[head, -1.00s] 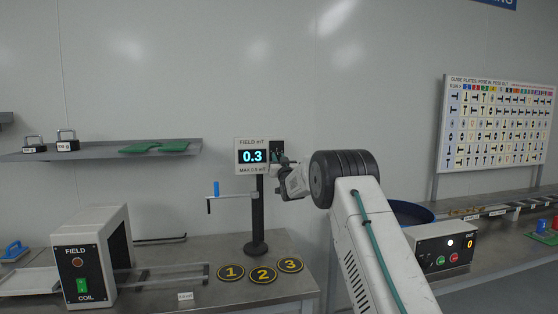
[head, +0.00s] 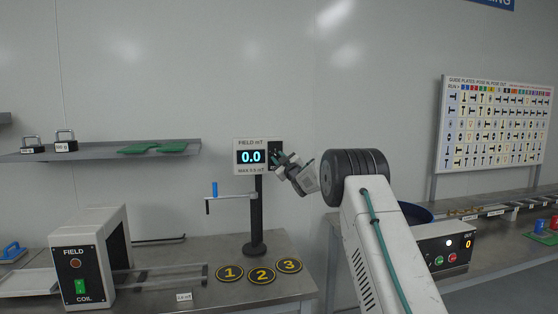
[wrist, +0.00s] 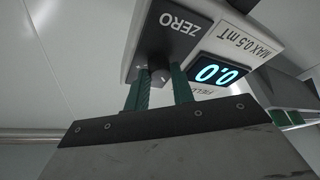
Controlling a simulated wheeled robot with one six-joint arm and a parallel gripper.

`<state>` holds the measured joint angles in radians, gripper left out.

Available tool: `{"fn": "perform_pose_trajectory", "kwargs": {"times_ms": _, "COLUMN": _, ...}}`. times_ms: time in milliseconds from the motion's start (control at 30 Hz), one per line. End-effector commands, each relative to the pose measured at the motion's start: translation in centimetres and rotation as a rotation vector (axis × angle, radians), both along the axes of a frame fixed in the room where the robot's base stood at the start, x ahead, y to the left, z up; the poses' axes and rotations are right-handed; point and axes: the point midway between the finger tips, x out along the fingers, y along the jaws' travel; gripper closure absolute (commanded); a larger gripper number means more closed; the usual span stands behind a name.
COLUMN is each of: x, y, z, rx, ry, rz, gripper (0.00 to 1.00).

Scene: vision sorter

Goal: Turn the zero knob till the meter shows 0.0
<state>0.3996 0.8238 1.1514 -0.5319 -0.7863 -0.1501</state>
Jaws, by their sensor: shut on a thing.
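The field meter (head: 252,157) stands on a black post, and its lit blue display reads 0.0. The same display shows upside down as 0.0 in the wrist view (wrist: 216,74). A dark panel marked ZERO (wrist: 178,25) is on the meter's side. My gripper (head: 281,160) is at that panel. In the wrist view its two green fingers (wrist: 160,82) reach the panel and are shut on the zero knob (wrist: 160,74), which is mostly hidden between them.
A crank with a blue handle (head: 215,190) sticks out left of the post. Numbered discs (head: 262,275) lie on the bench below. The field coil box (head: 85,265) is at left, a shelf (head: 100,152) with weights above it. A control box (head: 445,250) is at right.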

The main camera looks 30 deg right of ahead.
Motion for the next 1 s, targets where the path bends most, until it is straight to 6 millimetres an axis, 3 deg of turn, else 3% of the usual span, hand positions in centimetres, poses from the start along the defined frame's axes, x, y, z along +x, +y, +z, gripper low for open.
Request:
{"fn": "perform_pose_trajectory", "kwargs": {"times_ms": 500, "x": 0.01, "y": 0.01, "z": -0.11, "rx": -0.017, "ry": 0.007, "rz": 0.0, "gripper": 0.98}}
{"fn": "perform_pose_trajectory", "kwargs": {"times_ms": 533, "x": 0.01, "y": 0.01, "z": -0.11, "rx": -0.017, "ry": 0.008, "rz": 0.0, "gripper": 0.67}}
{"fn": "perform_pose_trajectory", "kwargs": {"times_ms": 600, "x": 0.01, "y": 0.01, "z": -0.1, "rx": -0.017, "ry": 0.007, "rz": 0.0, "gripper": 0.54}}
{"fn": "perform_pose_trajectory", "kwargs": {"times_ms": 1000, "x": -0.94, "y": -0.09, "z": -0.26, "rx": -0.017, "ry": 0.007, "rz": -0.001, "gripper": 0.54}}
